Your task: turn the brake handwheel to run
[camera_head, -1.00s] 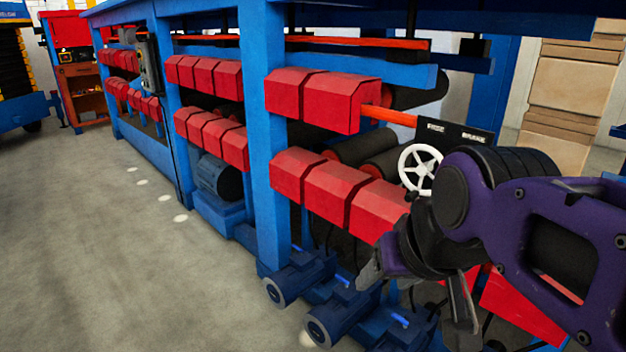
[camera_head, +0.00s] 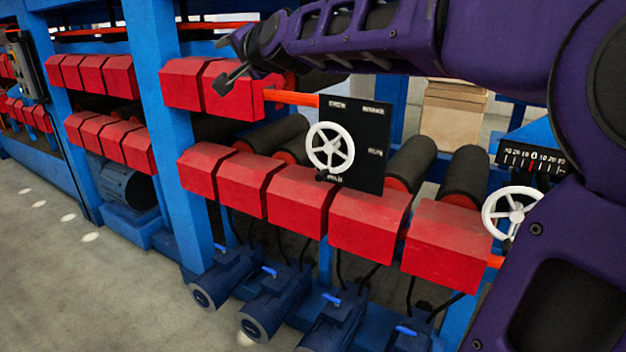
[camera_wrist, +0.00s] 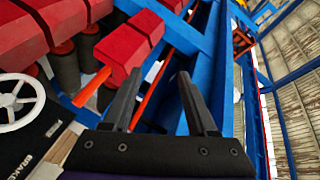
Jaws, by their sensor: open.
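The brake handwheel (camera_head: 330,148) is a white spoked wheel on the front of a black panel (camera_head: 374,130) with small white labels, most too small to read. In the wrist view the handwheel (camera_wrist: 18,102) is at the left edge, partly cut off, and part of the word BRAKE shows on the panel (camera_wrist: 50,135). My gripper (camera_head: 228,62) is up and to the left of the handwheel, in front of the red housings. In the wrist view my gripper (camera_wrist: 157,82) has its two fingers apart with nothing held between them. It is not touching the handwheel.
A second white handwheel (camera_head: 513,212) sits at the right below a numbered scale (camera_head: 535,160), partly behind my arm. Red housings (camera_head: 300,200), dark rollers (camera_head: 270,135) and a blue post (camera_head: 180,130) surround the panel. Blue motors (camera_head: 275,300) stand below. The floor (camera_head: 60,270) at left is clear.

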